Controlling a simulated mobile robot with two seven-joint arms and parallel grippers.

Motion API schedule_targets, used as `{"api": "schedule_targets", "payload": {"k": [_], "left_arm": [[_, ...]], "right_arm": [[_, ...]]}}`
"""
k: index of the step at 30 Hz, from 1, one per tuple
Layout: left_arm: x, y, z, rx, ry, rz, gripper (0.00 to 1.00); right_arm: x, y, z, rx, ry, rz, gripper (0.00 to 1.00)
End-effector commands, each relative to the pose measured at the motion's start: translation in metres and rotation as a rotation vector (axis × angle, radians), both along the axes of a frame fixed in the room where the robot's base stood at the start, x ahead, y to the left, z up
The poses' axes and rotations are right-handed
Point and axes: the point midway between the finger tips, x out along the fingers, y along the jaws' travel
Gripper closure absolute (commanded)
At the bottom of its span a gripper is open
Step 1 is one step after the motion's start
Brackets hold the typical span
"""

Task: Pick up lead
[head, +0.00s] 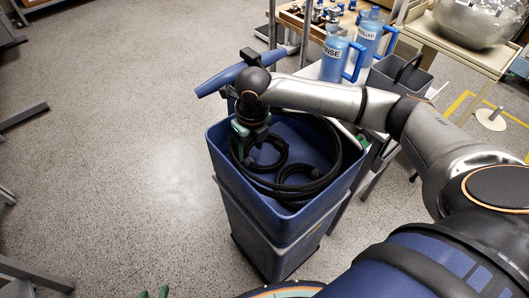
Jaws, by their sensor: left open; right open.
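The lead is a black cable (296,191) lying in several loops inside a blue open-topped bin (226,166). My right gripper (247,150) points down into the left side of the bin, over the left part of the loops. It is open, and part of the cable is hidden behind it; I cannot tell whether it touches the cable.
A blue handle bar (221,80) rises behind the bin. Blue labelled jugs (337,58) and a grey caddy (391,76) stand on a table behind my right arm. A cart with a shiny metal vessel (478,20) is at the far right.

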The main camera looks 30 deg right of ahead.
Motion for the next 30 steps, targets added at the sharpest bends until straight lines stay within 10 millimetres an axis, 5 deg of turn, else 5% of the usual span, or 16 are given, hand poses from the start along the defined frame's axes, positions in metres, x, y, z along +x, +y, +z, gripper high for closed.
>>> {"api": "schedule_targets", "payload": {"k": [9, 17, 30], "left_arm": [[0.001, 0.002, -0.012, 0.005, -0.002, 0.002, 0.50], [0.002, 0.003, -0.010, 0.006, -0.005, 0.002, 0.50], [0.001, 0.003, -0.010, 0.006, -0.004, 0.003, 0.50]], "right_arm": [[0.000, 0.002, -0.045, 0.000, 0.003, 0.000, 0.36], [0.001, 0.002, -0.048, 0.000, 0.001, 0.001, 0.36], [0.001, 0.002, -0.048, -0.001, 0.000, 0.000, 0.85]]}}
